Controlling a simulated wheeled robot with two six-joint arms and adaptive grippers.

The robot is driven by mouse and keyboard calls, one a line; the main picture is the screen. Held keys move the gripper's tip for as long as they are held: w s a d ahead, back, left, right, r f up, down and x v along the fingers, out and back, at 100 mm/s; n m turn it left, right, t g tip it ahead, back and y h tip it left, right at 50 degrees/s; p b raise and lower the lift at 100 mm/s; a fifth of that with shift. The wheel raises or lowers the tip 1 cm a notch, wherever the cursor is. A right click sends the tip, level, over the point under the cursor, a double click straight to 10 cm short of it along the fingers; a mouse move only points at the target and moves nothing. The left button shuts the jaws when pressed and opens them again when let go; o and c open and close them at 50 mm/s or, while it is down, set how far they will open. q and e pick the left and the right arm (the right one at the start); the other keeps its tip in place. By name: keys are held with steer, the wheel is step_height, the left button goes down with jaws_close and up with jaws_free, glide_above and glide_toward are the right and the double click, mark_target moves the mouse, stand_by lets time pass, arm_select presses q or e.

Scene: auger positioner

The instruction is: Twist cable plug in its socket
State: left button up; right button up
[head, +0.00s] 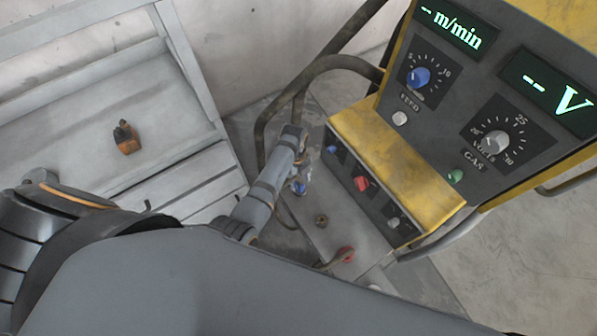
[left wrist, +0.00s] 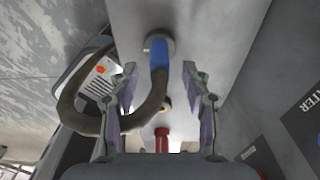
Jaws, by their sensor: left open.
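The blue cable plug (left wrist: 159,56) sits at a round socket (left wrist: 153,42) on the machine's grey panel in the left wrist view. Its dark cable (left wrist: 70,107) loops down and to the left. My left gripper (left wrist: 160,72) is open, its fingers on either side of the plug's lower end and apart from it. In the head view the left gripper (head: 302,178) is at the lower front of the machine, by the blue plug (head: 299,188), which it partly hides. My right gripper is not in view.
A red plug (head: 346,254) and a bare brass socket (head: 321,220) are on the same panel. The yellow-edged control box (head: 400,165) with knobs overhangs at the right. A dark tubular rail (head: 335,63) is behind. A small orange-and-black item (head: 126,138) stands on the bench at left.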

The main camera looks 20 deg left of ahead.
mark_target(300, 185)
arm_select(q)
steer(key=shift+s+d+f+b, duration=0.15)
steer(key=shift+f+b, duration=0.15)
steer(key=shift+f, duration=1.4)
steer(key=shift+c, duration=0.4)
jaws_close()
